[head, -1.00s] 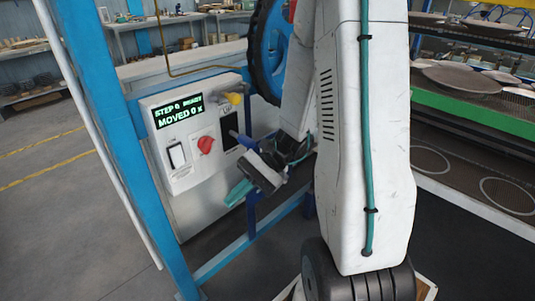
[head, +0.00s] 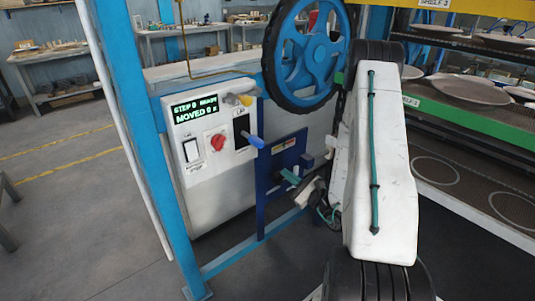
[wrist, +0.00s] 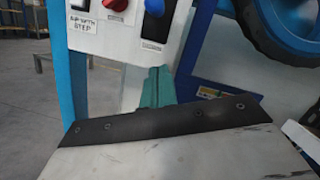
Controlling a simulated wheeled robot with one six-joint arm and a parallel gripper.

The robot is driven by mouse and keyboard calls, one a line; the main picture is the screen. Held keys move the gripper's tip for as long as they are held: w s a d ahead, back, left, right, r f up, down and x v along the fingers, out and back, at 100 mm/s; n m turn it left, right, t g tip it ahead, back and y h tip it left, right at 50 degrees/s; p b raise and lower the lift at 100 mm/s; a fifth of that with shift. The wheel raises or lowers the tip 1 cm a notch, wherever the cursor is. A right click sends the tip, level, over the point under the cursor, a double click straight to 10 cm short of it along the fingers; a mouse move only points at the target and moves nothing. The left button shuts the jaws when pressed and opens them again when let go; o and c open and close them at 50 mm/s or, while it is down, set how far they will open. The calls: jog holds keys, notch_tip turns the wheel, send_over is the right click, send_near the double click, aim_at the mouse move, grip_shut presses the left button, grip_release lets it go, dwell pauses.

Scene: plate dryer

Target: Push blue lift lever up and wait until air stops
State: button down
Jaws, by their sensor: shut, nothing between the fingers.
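The blue lift lever (head: 253,141) sticks out from a dark slot at the right side of the white control box (head: 214,166). In the wrist view the lever (wrist: 155,8) shows at the top edge, partly cut off. My gripper (head: 288,176) has teal fingers, closed together and empty, below and to the right of the lever. In the wrist view my gripper (wrist: 158,88) points up toward the box's lower edge, below the slot. The fingers look apart from the lever.
A red knob (head: 217,142), a white rocker switch (head: 191,150) and a yellow knob (head: 240,99) are on the box. A blue handwheel (head: 307,50) is above right. A blue frame post (head: 150,150) stands left. Racks with plates (head: 470,90) are at right.

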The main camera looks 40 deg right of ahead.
aim_at(251, 138)
jog(key=shift+s+d, duration=0.2)
jog(key=shift+d, duration=0.2)
jog(key=shift+w, duration=0.1)
jog(key=w+a+r, duration=0.3)
jog(key=w+r, duration=0.2)
jog(key=w, duration=0.4)
jog(key=shift+w+a+r, duration=0.2)
jog(key=shift+w+r, duration=0.1)
jog(key=shift+r, duration=0.05)
